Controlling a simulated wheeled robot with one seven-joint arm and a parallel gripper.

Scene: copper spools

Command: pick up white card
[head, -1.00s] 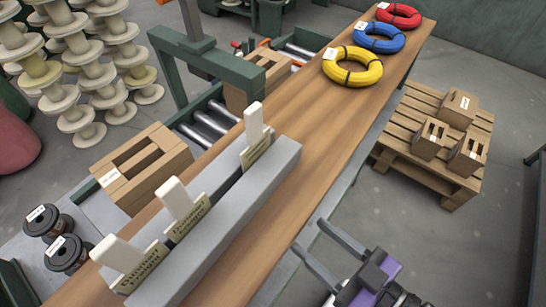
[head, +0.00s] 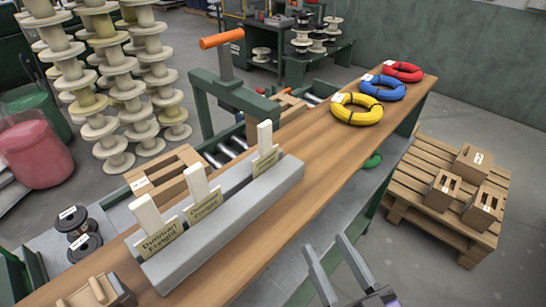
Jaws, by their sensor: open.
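Three white cards stand upright in a long grey slotted holder (head: 225,225) on the wooden bench: a near one (head: 149,217), a middle one (head: 196,184) and a far one (head: 264,136). Each has a cream printed label plate in front of its lower part, and their lower ends are hidden. My gripper (head: 326,244) is open and empty at the bottom of the head view, right of the holder and apart from the cards.
Yellow (head: 357,118), blue (head: 390,95) and red (head: 402,75) coils lie at the bench's far end. A roller conveyor with wooden boxes (head: 163,172) runs along the left. A pallet (head: 420,205) with boxes stands right. The bench top (head: 320,165) between holder and coils is clear.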

